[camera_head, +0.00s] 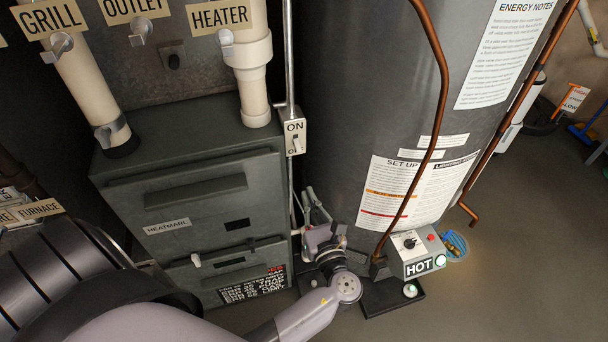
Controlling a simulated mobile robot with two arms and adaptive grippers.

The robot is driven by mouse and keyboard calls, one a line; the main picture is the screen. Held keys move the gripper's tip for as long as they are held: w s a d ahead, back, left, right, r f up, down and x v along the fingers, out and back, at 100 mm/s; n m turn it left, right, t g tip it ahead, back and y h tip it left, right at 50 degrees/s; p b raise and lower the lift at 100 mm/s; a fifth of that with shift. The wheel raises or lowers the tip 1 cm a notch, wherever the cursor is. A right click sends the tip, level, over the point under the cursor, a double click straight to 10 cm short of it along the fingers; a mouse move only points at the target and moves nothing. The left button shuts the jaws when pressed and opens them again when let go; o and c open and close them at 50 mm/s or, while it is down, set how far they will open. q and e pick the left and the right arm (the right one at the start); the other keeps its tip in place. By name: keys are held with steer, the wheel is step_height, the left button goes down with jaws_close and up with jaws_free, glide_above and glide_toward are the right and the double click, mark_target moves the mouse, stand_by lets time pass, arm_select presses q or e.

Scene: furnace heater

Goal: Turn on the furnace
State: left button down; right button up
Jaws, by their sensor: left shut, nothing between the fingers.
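The furnace (190,195) is a dark grey-green metal cabinet labelled HEATMARL, at the left of the head view. A switch plate (295,127) with ON at its top is mounted by its upper right corner, on a metal conduit. Its small toggle shows, but I cannot tell for sure which way it is set. My left gripper (313,208) is shut and empty, between the furnace's right side and the grey tank, below the switch plate and apart from it. My wrist hides part of the furnace's lower right edge. My right gripper is out of view.
The large grey water heater tank (335,120) stands close on the right, with copper pipes (437,90) and a HOT control box (418,255) at its base. Open floor (520,255) lies to the right.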

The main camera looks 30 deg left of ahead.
mark_target(295, 154)
arm_select(q)
steer(key=w+a+r+p, duration=0.1)
steer(key=a, duration=0.1)
steer(key=w+a+r+p, duration=0.1)
steer(key=w+a, duration=0.1)
steer(key=w+a+r, duration=0.1)
steer(key=w+a, duration=0.1)
steer(key=shift+w+a+r+p, duration=0.2)
steer(key=shift+r+p, duration=0.2)
steer(key=shift+s+d+r, duration=0.1)
steer(key=shift+r, duration=0.1)
